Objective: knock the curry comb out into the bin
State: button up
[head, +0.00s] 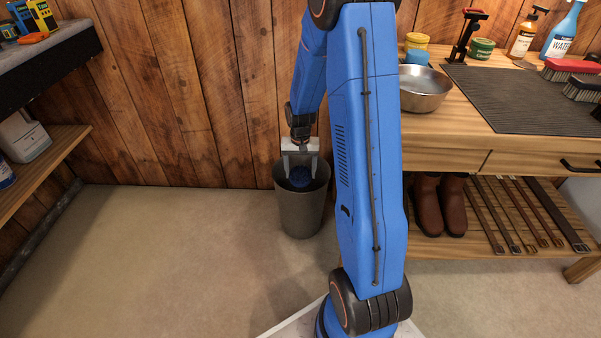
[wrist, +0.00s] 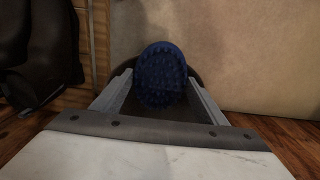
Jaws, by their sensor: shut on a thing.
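The curry comb (wrist: 160,75) is dark blue, with rows of blunt teeth facing the camera in the wrist view. My gripper (head: 299,166) is shut on it, one finger on each side. In the head view the blue comb (head: 300,177) shows at the mouth of the bin, below the fingers. The bin (head: 302,213) is a round grey-brown bucket on the floor against the plank wall. My gripper points down over its opening. The bin's inside is mostly hidden, and my arm stands close to its right side in the picture.
The workbench on the right (head: 440,125) bears a metal bowl (head: 424,92), a dark ribbed mat (head: 520,103), brushes and bottles. Brown boots (head: 428,205) and leather straps (head: 515,215) lie on its lower shelf. Another shelf unit (head: 45,65) stands at left. The floor (head: 150,260) left of the bin is clear.

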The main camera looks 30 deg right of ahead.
notch_tip(320, 180, down, 5)
jog(key=shift+f, duration=0.35)
jog(key=shift+c, duration=0.6)
jog(key=shift+r, duration=2.95)
jog(key=shift+c, duration=0.2)
